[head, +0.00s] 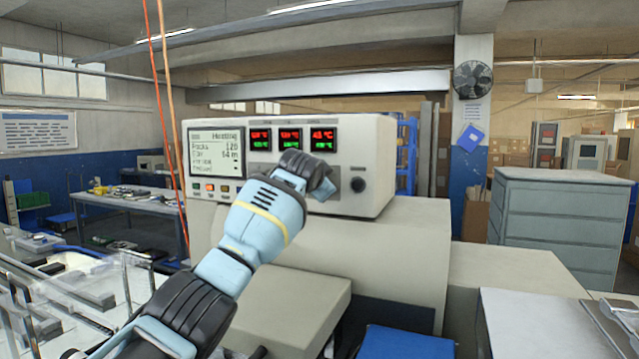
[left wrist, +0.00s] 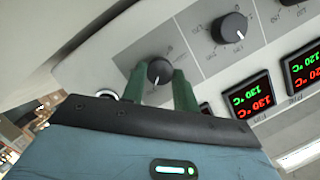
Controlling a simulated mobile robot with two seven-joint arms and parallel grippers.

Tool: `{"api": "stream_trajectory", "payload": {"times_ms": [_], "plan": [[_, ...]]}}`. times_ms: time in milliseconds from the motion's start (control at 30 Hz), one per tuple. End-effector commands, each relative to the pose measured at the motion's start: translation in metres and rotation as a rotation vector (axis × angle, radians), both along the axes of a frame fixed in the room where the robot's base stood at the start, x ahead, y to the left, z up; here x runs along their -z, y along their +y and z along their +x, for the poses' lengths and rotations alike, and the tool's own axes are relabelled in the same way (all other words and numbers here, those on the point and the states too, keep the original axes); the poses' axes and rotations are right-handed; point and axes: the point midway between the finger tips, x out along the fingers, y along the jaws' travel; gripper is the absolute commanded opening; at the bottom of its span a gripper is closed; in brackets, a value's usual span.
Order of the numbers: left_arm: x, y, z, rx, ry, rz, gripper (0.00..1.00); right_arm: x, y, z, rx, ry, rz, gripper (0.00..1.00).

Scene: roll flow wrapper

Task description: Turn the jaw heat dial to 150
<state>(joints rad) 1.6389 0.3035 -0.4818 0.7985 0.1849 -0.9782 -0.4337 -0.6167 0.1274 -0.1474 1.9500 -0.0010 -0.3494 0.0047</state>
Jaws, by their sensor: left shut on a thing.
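My left gripper (head: 318,182) is in front of the machine's control panel (head: 372,148). In the left wrist view its two green fingers (left wrist: 159,88) are shut on a round black dial (left wrist: 160,70), one finger on each side. The dial has a white pointer mark; its printed scale is partly hidden by the fingers and too small to read. The gripper hides this dial in the head view. A second black dial (left wrist: 232,27) beside it is free. My right gripper is not in view.
Temperature displays sit on the panel; in the left wrist view one (left wrist: 249,96) reads 130 in green and in red. A blue bin (head: 405,343) stands below.

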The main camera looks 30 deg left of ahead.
Motion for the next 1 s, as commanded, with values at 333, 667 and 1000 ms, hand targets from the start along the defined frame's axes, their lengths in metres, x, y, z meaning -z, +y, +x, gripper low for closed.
{"api": "stream_trajectory", "payload": {"times_ms": [333, 667, 1000], "plan": [[-0.002, 0.0, 0.0, 0.0, -0.004, 0.0, 0.41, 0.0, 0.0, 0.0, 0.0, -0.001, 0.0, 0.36], [0.0, 0.0, 0.0, 0.0, -0.001, -0.001, 0.51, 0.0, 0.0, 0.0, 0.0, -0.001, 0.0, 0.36], [-0.004, -0.003, -0.012, 0.001, -0.002, -0.001, 0.51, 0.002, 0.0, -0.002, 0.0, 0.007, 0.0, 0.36]]}}
